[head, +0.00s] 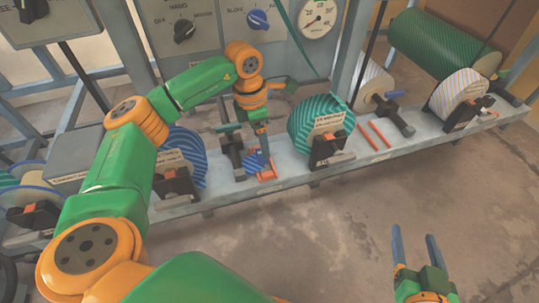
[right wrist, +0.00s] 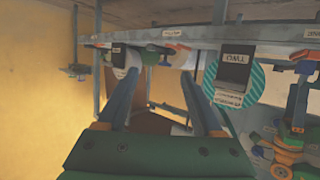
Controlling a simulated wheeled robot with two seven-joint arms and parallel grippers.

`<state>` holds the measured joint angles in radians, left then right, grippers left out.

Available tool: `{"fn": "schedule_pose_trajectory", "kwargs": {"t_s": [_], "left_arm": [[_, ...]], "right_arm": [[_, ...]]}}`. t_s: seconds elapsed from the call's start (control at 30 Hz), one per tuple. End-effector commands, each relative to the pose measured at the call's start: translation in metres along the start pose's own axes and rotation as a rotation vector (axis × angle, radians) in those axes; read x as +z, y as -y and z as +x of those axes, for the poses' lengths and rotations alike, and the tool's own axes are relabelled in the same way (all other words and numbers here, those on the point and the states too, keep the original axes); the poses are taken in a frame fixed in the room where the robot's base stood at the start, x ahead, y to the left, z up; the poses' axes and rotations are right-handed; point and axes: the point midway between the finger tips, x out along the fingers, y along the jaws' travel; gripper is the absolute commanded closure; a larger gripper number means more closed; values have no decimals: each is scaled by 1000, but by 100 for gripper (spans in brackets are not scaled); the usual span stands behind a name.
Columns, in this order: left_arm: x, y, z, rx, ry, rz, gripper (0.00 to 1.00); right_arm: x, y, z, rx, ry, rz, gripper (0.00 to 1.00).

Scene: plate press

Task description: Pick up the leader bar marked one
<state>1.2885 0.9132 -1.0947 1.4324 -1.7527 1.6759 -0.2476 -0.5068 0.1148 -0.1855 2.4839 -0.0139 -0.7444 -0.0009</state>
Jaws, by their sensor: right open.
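No bar that I can see is readably marked one. Two thin orange-red bars (head: 373,134) lie side by side on the grey ledge (head: 406,146), right of the teal-striped roll. More orange-red pieces (head: 266,175) lie below my left gripper (head: 264,152). My left gripper points down at the ledge, with its blue fingers close to these pieces; I cannot tell whether it holds one. My right gripper (head: 417,248) is open and empty, low and in front of the ledge. Its two spread fingers also show in the right wrist view (right wrist: 160,75).
A teal-striped roll (head: 318,116) stands in a black, labelled holder on the ledge. A blue-striped roll (head: 187,146) and a white-orange roll (head: 460,92) stand further along. A control panel (head: 222,26) rises behind. The floor (head: 330,230) in front is clear.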

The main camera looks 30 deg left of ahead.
Motion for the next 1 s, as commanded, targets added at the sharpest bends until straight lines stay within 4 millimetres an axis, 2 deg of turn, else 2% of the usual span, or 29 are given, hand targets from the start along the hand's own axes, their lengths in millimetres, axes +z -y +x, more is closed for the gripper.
{"fn": "schedule_pose_trajectory", "kwargs": {"t_s": [0.17, 0.37, 0.5, 0.7, 0.9, 1.0], "left_arm": [[0, 0, 8, -1, 1, 0, 20], [-3, 0, 23, -2, 1, 0, 20], [-5, 0, 32, -2, 2, 0, 20], [-6, 0, 45, -3, 1, 0, 20], [-6, 0, 55, -3, 3, -1, 20], [-6, 0, 57, -3, 3, -1, 20]], "right_arm": [[-23, 2, 1, -5, -126, -4, 32], [-75, 8, -9, -19, -406, -11, 32], [-108, 12, -26, -29, -603, -14, 32], [-145, 18, -60, -45, -869, -14, 32], [-167, 22, -91, -58, -1064, -13, 32], [-171, 22, -98, -61, -1105, -12, 32]]}}
